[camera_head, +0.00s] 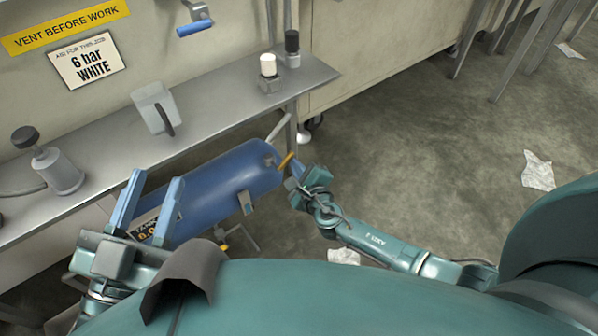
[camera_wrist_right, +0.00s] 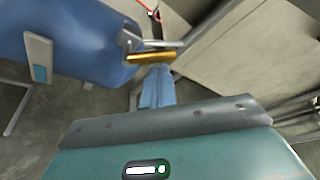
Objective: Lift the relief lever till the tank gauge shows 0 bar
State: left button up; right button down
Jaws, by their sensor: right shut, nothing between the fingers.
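The blue tank (camera_head: 222,184) lies under the bench edge; it also fills the upper left of the right wrist view (camera_wrist_right: 75,40). The yellow relief lever (camera_head: 286,160) sticks out at its right end. In the right wrist view the lever (camera_wrist_right: 150,58) lies across the tips of my right gripper (camera_wrist_right: 158,72). That gripper (camera_head: 295,170) is shut and empty, its tips at the lever; whether they touch I cannot tell. My left gripper (camera_head: 156,178) is open in front of the tank's left end. It partly covers the gauge display (camera_head: 147,231), whose orange digits I cannot read fully.
A blue-handled valve (camera_head: 195,27) is on the wall. Open floor lies to the right, with paper scraps (camera_head: 537,171).

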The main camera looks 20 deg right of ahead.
jog(key=shift+a+r+n+t+h+p, duration=0.2)
jog(key=shift+a+r+n+t+p, duration=0.1)
jog(key=shift+n, duration=0.3)
jog(key=shift+a+r+n+t+h+p, duration=0.2)
jog(key=shift+r+n, duration=0.1)
jog(key=shift+n, duration=0.3)
jog(key=shift+a+r+n, duration=0.1)
jog(key=shift+a+n, duration=0.05)
jog(key=shift+n, duration=0.45)
pick_arm(q)
jog(key=shift+s+a+f+g+y+p, duration=0.35)
jog(key=shift+a+f+y+p, duration=0.2)
jog(key=shift+f, duration=0.2)
pick_arm(e)
jog(key=shift+s+a+r+n+t, duration=0.1)
jog(key=shift+a+n+t, duration=0.15)
jog(key=shift+n, duration=0.25)
jog(key=shift+s+a+r+n+t, duration=0.1)
jog(key=shift+a+n+t, duration=0.05)
jog(key=shift+n+t, duration=0.3)
pick_arm(q)
jog(key=shift+d+r, duration=0.1)
jog(key=shift+r, duration=0.2)
jog(key=shift+f, duration=0.25)
jog(key=shift+r, duration=0.2)
